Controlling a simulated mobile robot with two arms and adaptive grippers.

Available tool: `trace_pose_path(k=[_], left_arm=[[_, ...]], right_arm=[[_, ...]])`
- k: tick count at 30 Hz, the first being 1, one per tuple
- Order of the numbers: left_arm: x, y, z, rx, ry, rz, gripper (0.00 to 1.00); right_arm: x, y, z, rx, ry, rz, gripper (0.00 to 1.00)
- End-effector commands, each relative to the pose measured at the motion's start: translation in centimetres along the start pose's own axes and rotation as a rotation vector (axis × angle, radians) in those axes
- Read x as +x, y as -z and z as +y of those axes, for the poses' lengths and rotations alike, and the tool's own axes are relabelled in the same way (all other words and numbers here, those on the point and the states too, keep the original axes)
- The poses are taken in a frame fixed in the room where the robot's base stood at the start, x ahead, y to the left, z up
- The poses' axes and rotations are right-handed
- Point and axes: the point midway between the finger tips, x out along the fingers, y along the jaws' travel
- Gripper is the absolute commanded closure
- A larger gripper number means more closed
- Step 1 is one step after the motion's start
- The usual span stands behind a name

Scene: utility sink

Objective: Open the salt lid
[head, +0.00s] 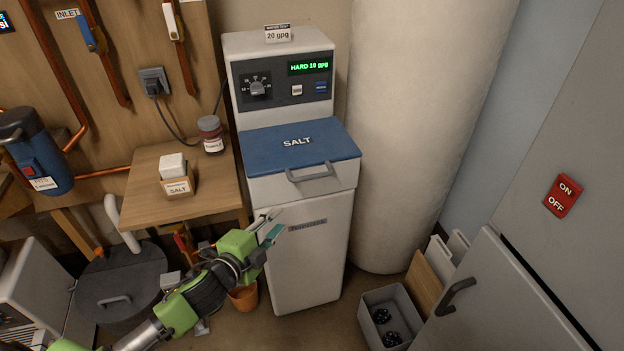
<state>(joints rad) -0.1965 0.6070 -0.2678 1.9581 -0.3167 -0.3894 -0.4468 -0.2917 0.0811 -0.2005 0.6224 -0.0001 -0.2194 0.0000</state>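The salt lid (275,153) is a blue panel marked SALT on top of the white water softener cabinet (300,250). It lies flat and looks closed. A grey bar handle (310,174) sits just below its front edge. My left gripper (275,224) is in front of the cabinet's left side, lower than the handle and to its left, apart from the handle. Its two fingers are spread with nothing between them. My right gripper is not in view.
A wooden side table (150,205) on the left holds a salt box (176,178) and a jar (210,134). A large white tank (415,130) stands close on the right. A grey bin (388,315) with dark items is on the floor at right, beside a grey cabinet door (500,300).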

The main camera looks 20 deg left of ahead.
Motion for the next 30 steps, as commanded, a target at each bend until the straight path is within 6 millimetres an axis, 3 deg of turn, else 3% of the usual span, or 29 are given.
trace_pose_path(k=[1,4,11,30], left_arm=[[-0.5,1.5,-1.9,0.038,0.033,0.031,0.74],[-1.4,3.4,-4.6,0.094,0.08,0.068,0.74],[-0.9,4.6,-6.3,0.124,0.109,0.088,0.74],[9.8,5.6,-7.4,0.119,0.107,0.088,0.74]], right_arm=[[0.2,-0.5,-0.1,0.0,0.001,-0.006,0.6],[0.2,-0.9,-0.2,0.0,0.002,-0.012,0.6],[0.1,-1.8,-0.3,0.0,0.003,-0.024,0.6],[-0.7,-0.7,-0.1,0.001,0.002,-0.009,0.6]])
